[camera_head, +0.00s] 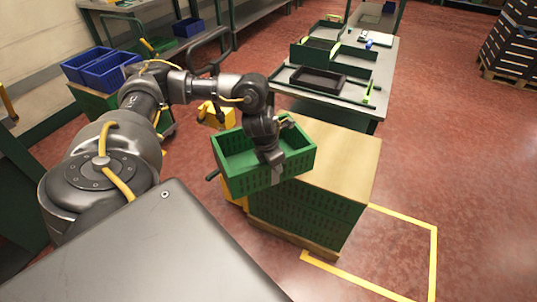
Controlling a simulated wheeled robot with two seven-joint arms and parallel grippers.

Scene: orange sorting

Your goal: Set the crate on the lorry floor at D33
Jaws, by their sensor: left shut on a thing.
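A green crate (238,182) hangs in the middle of the head view, and it looks empty. My left gripper (277,172) is shut on the crate's near wall. The crate is slightly tilted in the picture and overlaps the left part of a wooden-topped stack of green crates (310,213). I cannot tell whether it touches that top. No lorry floor and no mark D33 can be made out. My right gripper is not in view.
A grey table (377,72) with trays stands behind the stack. Blue bins (100,70) sit at the left. Yellow lines (434,262) mark the red floor at the right, which is clear. A pallet of dark crates (512,45) stands far right.

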